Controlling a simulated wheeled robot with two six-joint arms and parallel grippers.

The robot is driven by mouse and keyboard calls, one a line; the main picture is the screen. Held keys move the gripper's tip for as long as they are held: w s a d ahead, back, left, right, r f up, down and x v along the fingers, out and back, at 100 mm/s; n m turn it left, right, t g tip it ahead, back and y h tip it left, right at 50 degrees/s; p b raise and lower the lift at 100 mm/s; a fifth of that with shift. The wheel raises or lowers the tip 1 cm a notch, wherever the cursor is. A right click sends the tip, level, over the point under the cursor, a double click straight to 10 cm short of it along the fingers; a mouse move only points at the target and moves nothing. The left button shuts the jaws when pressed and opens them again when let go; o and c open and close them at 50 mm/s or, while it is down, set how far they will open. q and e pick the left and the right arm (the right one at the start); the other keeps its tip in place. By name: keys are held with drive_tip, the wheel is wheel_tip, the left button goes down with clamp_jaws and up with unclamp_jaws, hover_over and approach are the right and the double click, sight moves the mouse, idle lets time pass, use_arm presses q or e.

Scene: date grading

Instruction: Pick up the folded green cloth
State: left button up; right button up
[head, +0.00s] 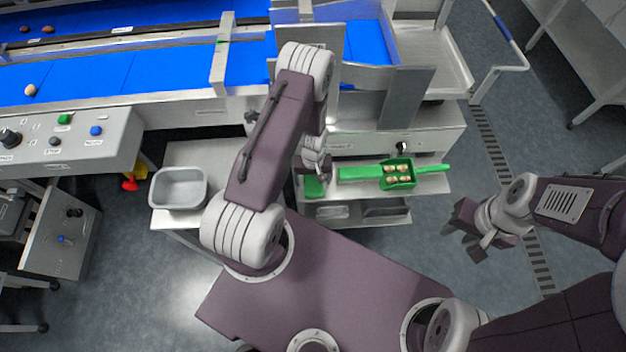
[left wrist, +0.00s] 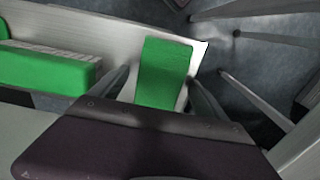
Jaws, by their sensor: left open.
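The folded green cloth (head: 314,188) lies flat on a pale metal shelf below the conveyor, partly hidden by my left arm in the head view. In the left wrist view the cloth (left wrist: 165,70) is a green rectangle near the shelf's edge. My left gripper (head: 313,168) is over the cloth. Its fingers are open, one on each side of the cloth in the left wrist view. I cannot tell whether they touch it. My right gripper (head: 468,231) hangs over the floor at the right, empty, with its fingers apart.
A grey bin (head: 180,187) stands on a ledge to the left. The blue conveyor (head: 110,75) and its button panel (head: 75,137) are behind.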

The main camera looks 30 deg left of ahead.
sight(315, 181)
use_arm(q)
drive_tip(key=c, duration=1.4)
drive_tip(key=shift+r, duration=0.1)
drive_tip(key=shift+c, duration=0.2)
drive_tip(key=r, duration=0.4)
drive_tip(key=shift+d+r, duration=0.25)
drive_tip(key=shift+d, duration=0.05)
drive_tip(key=d+r, duration=0.6)
drive_tip(key=d, duration=0.5)
drive_tip(key=shift+r, duration=0.2)
